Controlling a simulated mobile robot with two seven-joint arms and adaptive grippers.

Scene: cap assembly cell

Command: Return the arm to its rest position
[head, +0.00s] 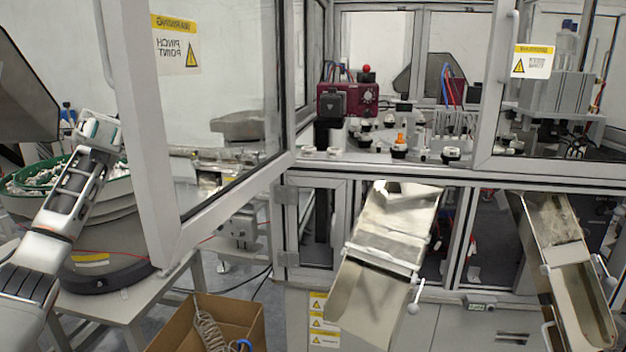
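My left arm (62,212) comes in from the lower left and reaches up over the green-rimmed bowl. Its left gripper (99,127), white with teal parts, is at the far end, beside the frame of the open glass door. The fingers are small and seen from behind, so I cannot tell whether they are open or shut, or whether they hold anything. My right gripper is not in view.
A green bowl feeder (120,191) with small white parts stands on a table at left. The open glass door (172,215) juts out close to my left arm. A cardboard box (250,318) is on the floor. Two metal chutes (390,232) (560,250) stick out of the cell.

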